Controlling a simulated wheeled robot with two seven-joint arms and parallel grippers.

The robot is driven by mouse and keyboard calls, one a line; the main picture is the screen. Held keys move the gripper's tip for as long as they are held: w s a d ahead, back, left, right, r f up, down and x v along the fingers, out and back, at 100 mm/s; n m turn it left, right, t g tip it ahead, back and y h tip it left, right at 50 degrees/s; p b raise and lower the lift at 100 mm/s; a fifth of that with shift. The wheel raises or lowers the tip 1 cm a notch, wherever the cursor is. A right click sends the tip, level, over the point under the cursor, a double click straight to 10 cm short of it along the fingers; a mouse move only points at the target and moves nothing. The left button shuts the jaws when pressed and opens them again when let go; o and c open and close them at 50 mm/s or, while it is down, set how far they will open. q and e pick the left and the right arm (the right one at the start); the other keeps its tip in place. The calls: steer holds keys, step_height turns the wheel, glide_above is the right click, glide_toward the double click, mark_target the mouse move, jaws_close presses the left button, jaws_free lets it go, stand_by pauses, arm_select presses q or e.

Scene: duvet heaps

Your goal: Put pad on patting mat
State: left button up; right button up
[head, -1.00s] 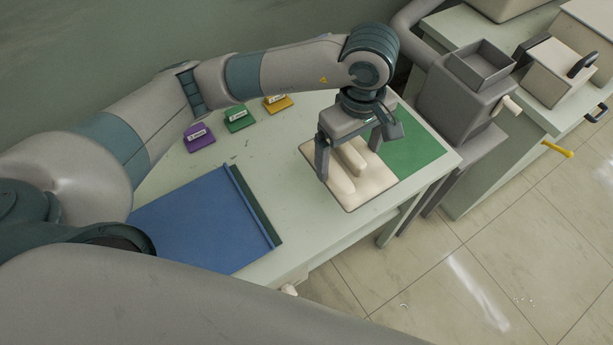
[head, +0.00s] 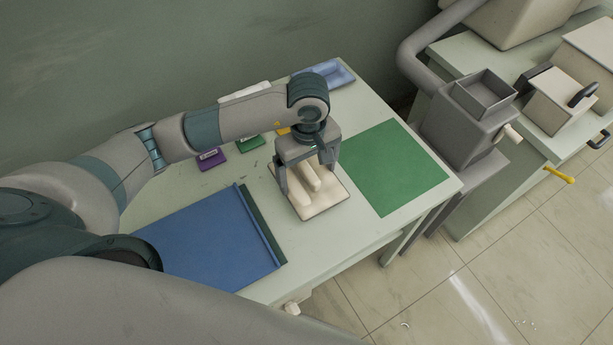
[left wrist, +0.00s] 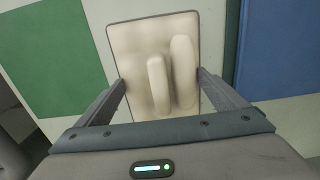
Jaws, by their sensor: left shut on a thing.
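The cream pad (head: 328,201), a rectangular board with rounded raised bars on it and a dark rim, is at my left gripper (head: 306,180). The left gripper is shut on it from above, one finger on each side. In the left wrist view the pad (left wrist: 130,45) lies between the fingers. Whether it touches the table or hangs just above it is hard to tell. A flat green mat (head: 392,168) lies bare to the right of the pad. A blue mat (head: 205,240) with a raised dark edge strip lies to its left. My right gripper is out of view.
Purple (head: 210,159) and green (head: 248,142) labelled blocks stand behind the pad, with a yellow one partly hidden. A blue tray (head: 325,75) sits at the back. A grey machine (head: 468,115) stands beyond the right edge. The table is clear between pad and blue mat.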

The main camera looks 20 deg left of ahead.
mark_target(307, 182)
arm_select(q)
steer(key=shift+a+f, duration=0.1)
steer(key=shift+a, duration=0.1)
steer(key=shift+f, duration=0.3)
step_height(307, 182, down, 3)
steer(key=shift+f+p, duration=0.15)
steer(key=shift+p, duration=0.8)
steer(key=shift+f, duration=0.15)
